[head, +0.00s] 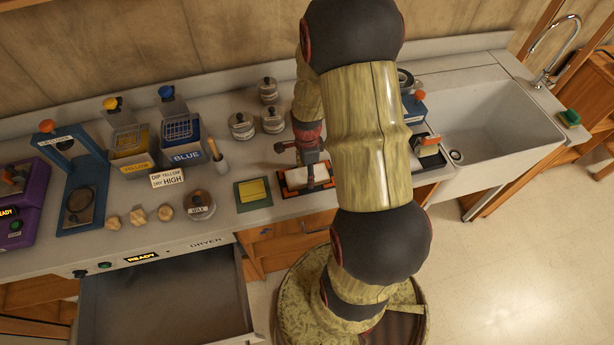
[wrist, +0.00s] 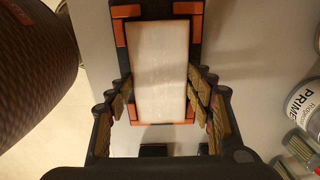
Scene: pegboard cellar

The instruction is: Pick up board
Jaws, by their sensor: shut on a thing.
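The board (wrist: 158,75) is a pale, flat rectangular piece. In the wrist view it lies between my gripper's two padded fingers (wrist: 160,103), which touch or nearly touch its long sides. It is over a dark tray with orange corner pieces (wrist: 190,8). In the head view my gripper (head: 308,165) points down at the tray (head: 287,193) on the counter, and the white board (head: 297,178) shows below it. My gripper is shut on the board. I cannot tell whether the board is lifted clear of the tray.
A green mat with a yellow pad (head: 253,191) lies just left of the tray. A jar (head: 199,205), a sign (head: 167,178) and yellow and blue bins (head: 183,150) stand farther left. The dryer drawer (head: 165,305) is open below the counter. A sink (head: 490,125) is at the right.

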